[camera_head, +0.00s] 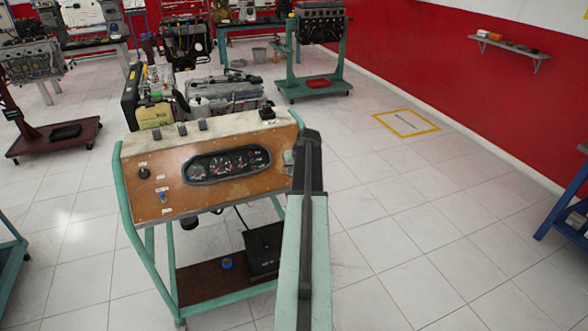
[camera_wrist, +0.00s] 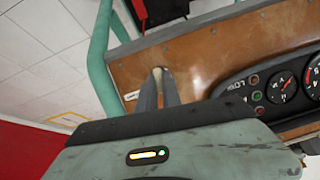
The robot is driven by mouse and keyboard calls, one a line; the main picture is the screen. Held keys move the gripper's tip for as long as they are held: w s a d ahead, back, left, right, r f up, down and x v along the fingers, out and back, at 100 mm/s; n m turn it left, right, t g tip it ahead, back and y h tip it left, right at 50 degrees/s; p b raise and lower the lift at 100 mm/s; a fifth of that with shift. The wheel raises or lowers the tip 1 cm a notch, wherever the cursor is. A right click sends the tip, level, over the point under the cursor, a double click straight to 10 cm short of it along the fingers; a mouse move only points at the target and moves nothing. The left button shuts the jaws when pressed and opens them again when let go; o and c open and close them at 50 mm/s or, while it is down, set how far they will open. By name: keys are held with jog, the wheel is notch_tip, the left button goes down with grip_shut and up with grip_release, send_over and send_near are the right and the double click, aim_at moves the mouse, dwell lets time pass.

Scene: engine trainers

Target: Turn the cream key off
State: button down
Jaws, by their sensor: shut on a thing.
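The cream key (camera_wrist: 157,72) shows in the wrist view as a small pale tip on the brown wooden panel (camera_wrist: 200,50), at the end of my fingers. My gripper (camera_wrist: 158,88) is shut on it, with a dark grey finger on each side. Most of the key is hidden between the fingers, so its turn angle cannot be told. In the head view my gripper (camera_head: 290,160) reaches the right end of the panel (camera_head: 240,190), right of the gauge cluster (camera_head: 228,164). My arm hides the key there.
The panel also carries a black knob (camera_head: 144,173) and a blue switch (camera_head: 163,197) at its left. A green frame holds the panel, with a black box (camera_head: 264,248) on its lower shelf. Clear tiled floor lies to the right. A blue bench (camera_head: 570,205) stands at the right edge.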

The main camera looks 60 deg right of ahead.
jog(key=shift+s+n, duration=0.15)
jog(key=shift+n, duration=0.35)
jog(key=c, duration=1.5)
grip_release()
jog(key=p+v, duration=0.7)
jog(key=shift+a+r, duration=0.25)
jog(key=shift+r, duration=0.05)
